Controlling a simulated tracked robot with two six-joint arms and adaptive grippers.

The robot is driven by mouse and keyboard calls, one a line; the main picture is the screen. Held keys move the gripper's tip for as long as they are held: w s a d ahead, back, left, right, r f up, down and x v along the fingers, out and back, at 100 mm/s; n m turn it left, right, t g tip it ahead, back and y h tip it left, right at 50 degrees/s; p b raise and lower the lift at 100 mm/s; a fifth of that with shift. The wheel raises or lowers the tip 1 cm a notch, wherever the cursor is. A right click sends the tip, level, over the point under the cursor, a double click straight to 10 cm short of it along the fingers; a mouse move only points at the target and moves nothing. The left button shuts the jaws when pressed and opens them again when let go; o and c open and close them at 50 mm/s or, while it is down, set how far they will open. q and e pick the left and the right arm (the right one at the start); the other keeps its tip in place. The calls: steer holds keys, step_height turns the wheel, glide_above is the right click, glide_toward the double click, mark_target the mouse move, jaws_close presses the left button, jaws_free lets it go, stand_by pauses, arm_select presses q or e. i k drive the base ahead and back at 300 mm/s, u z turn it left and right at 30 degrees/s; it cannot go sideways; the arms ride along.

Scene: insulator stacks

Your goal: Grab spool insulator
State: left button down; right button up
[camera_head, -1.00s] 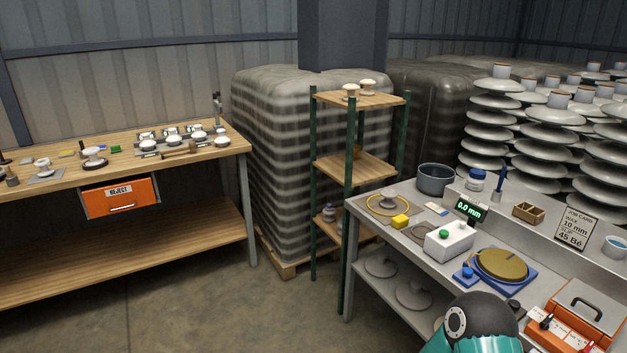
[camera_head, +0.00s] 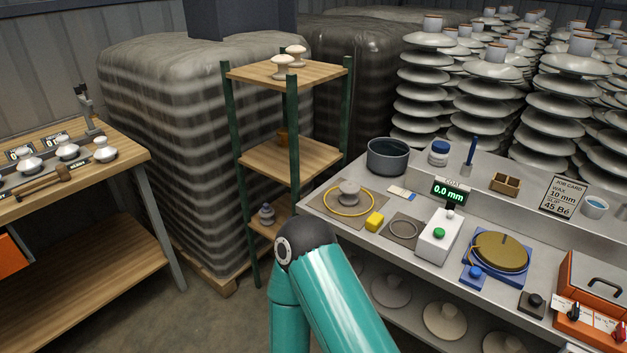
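Two pale spool-shaped insulators stand upright on the top board of the green-posted shelf: the nearer one (camera_head: 282,67) and one behind it to the right (camera_head: 296,55). A small brown piece (camera_head: 283,136) is partly hidden behind a post on the middle board. A small grey piece with a dark blue top (camera_head: 266,213) sits on the lower board. I cannot tell which is the spool insulator meant. A teal arm link of mine with a dark joint rises at the bottom centre. Neither gripper shows.
The shelf (camera_head: 240,75) stands between a wrapped pallet stack (camera_head: 170,110) and the grey workbench (camera_head: 330,215). The workbench holds a dark pot (camera_head: 388,156), a yellow block (camera_head: 374,221) and a turntable (camera_head: 500,252). A wooden bench (camera_head: 110,150) is at left. Tall insulator stacks fill the back right.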

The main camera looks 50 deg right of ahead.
mark_target(350, 189)
steer(key=z, duration=0.35)
steer(key=i, duration=1.3)
steer(key=z, duration=1.05)
steer(key=i, duration=0.6)
steer(key=z, duration=0.35)
steer(key=k, duration=0.9)
steer(key=z, duration=0.2)
steer(key=i, duration=0.9)
steer(key=u, duration=0.1)
